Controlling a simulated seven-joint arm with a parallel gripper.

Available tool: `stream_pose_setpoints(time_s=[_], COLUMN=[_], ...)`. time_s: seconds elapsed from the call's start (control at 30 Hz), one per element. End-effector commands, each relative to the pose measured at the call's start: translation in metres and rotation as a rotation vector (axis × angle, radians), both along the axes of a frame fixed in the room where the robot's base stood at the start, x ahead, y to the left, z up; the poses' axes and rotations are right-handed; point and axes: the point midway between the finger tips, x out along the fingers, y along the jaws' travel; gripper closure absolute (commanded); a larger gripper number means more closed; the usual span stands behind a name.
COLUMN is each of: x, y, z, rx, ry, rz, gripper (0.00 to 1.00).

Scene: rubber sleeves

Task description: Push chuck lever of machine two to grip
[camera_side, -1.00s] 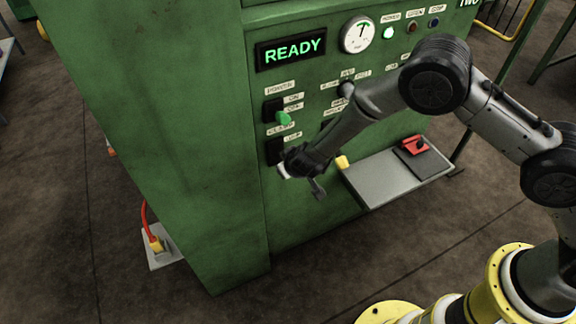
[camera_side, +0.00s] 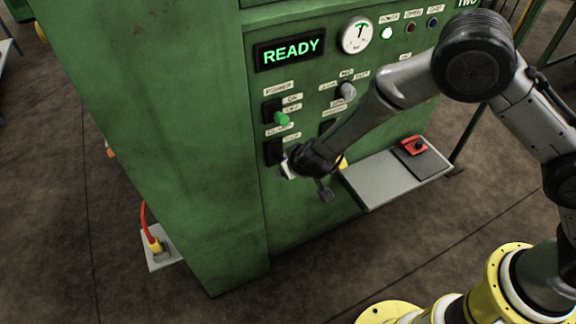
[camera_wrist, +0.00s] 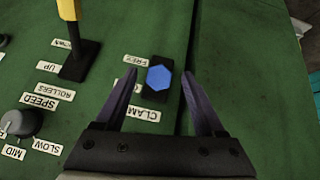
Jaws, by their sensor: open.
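The green machine (camera_side: 185,140) carries the panel, with TWO at its top right and READY on its display. In the wrist view, a lever with a blue hexagonal knob (camera_wrist: 158,77) sits on a black plate, with labels CLAMP and FREE, which read upside down. No label reading chuck is seen. Another label beside the plate is mostly hidden by the left finger. My gripper (camera_wrist: 160,72) is open, its fingers on either side of the blue knob; contact cannot be told. In the side view my gripper (camera_side: 288,165) is at the lower black plate (camera_side: 272,151), hiding the knob.
A yellow-handled lever (camera_wrist: 68,12) marked ROLLERS and a speed knob (camera_wrist: 20,122) are left in the wrist view. A green power lever (camera_side: 282,119) is just above my gripper in the side view.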

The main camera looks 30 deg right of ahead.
Motion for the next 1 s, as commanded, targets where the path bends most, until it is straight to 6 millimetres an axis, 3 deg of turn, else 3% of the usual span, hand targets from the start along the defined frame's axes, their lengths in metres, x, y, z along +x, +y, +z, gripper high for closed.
stream_pose_setpoints(time_s=[0.1,0.33,0.8,0.93,1.0], x=[-0.017,-0.039,-0.048,-0.044,-0.036], y=[0.003,0.006,0.007,0.004,-0.001], z=[0.023,0.053,0.063,0.071,0.089], rx=[0.002,0.001,-0.001,0.013,0.040], ry=[-0.001,-0.001,0.001,-0.011,-0.037], rz=[0.003,0.001,0.000,-0.002,-0.003], gripper=[0.29,0.29,0.29,0.52,0.65])
